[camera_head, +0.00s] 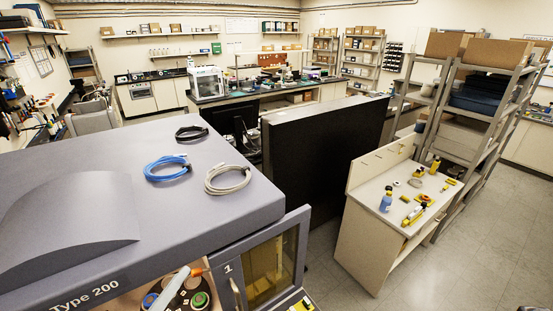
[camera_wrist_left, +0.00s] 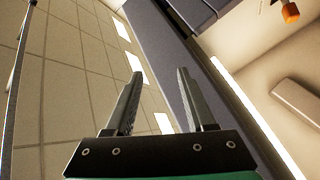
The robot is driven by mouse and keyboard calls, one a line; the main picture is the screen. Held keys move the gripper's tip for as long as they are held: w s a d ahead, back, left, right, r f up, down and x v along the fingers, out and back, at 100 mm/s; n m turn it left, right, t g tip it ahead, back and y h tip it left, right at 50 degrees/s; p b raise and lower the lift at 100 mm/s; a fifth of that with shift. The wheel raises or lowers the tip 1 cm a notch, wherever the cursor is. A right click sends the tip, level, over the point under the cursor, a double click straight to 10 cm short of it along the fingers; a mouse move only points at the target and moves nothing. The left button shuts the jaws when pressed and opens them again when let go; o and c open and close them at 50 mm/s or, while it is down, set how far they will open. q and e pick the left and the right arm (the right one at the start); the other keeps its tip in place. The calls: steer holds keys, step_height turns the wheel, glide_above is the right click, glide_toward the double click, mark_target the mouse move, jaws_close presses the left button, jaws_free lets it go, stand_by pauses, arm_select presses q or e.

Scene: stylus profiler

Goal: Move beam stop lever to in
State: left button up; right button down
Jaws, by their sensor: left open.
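My left gripper (camera_wrist_left: 159,73) shows in the left wrist view with its two dark fingers apart and nothing between them. An orange-tipped part (camera_wrist_left: 290,12), probably the beam stop lever, is at the top right of that view, well apart from the fingers. In the head view an orange piece (camera_head: 199,271) shows at the front of the Type 200 machine (camera_head: 230,205), beside a pale slanted bar. I cannot tell the lever's setting. My right gripper is not in view.
Round blue, red and green knobs (camera_head: 199,299) sit on the machine's front panel. A windowed door (camera_head: 268,266) stands to their right. Coiled cables (camera_head: 228,180) lie on the machine's top. A bench (camera_head: 378,203) with small tools stands at right, with open floor beside it.

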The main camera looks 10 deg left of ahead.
arm_select(q)
steer(key=s+d+r+m+t+h+p, duration=0.1)
steer(key=d+r+m+t+h, duration=0.2)
steer(key=r, duration=1.2)
steer(key=s+d+r+m+t, duration=0.15)
steer(key=d+r+m, duration=0.35)
steer(key=r, duration=0.9)
steer(key=s+a+r+t+y, duration=0.2)
steer(key=s+r+t+y, duration=0.3)
steer(key=r, duration=0.6)
steer(key=shift+s+a+m+p, duration=0.3)
steer(key=shift+s+a+m, duration=0.1)
steer(key=shift+s, duration=0.7)
steer(key=shift+r, duration=0.1)
